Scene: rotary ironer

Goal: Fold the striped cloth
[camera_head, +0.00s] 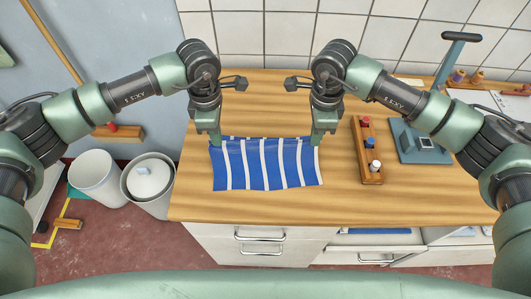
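The blue cloth with white stripes (267,165) lies on the wooden table near its front edge, spread as a wide rectangle. Its far edge is slightly wavy. My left gripper (215,142) points down at the cloth's far left corner and touches or overlaps it. My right gripper (317,142) points down at the far right corner in the same way. The fingers cover both corners, so whether they pinch the fabric cannot be seen.
The wooden tabletop (265,105) is clear behind the cloth. White bins (95,178) stand on the floor at left. A drawer (375,250) below the table is open.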

